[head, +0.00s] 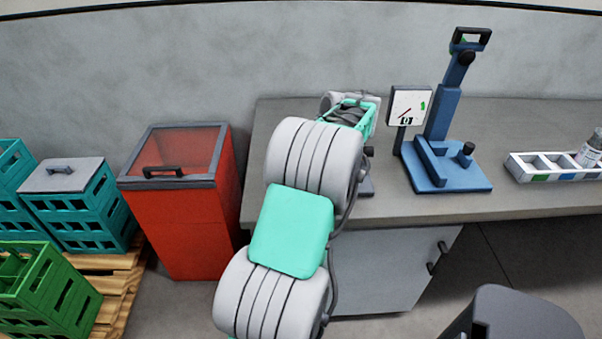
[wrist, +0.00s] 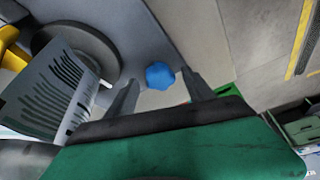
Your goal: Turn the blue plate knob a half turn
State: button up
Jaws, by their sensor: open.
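The blue knob (wrist: 160,75) shows in the wrist view at the edge of a grey plate (wrist: 180,40). My gripper (wrist: 159,81) is open, with one finger to the left of the knob and one to the right. The knob appears between the fingertips, with a gap on each side; I cannot tell how far beyond the tips it lies. In the head view my arm hides the knob and the gripper, and only parts of a grey machine show behind it on the bench (head: 380,205).
In the head view a blue press (head: 447,165), a small dial sign (head: 408,108) and a white tray (head: 530,176) stand right of my arm. A red bin (head: 190,225) stands left.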

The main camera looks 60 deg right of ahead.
jog(key=p+v, duration=0.1)
jog(key=v, duration=0.6)
jog(key=shift+r, duration=0.4)
jog(key=shift+s, duration=0.15)
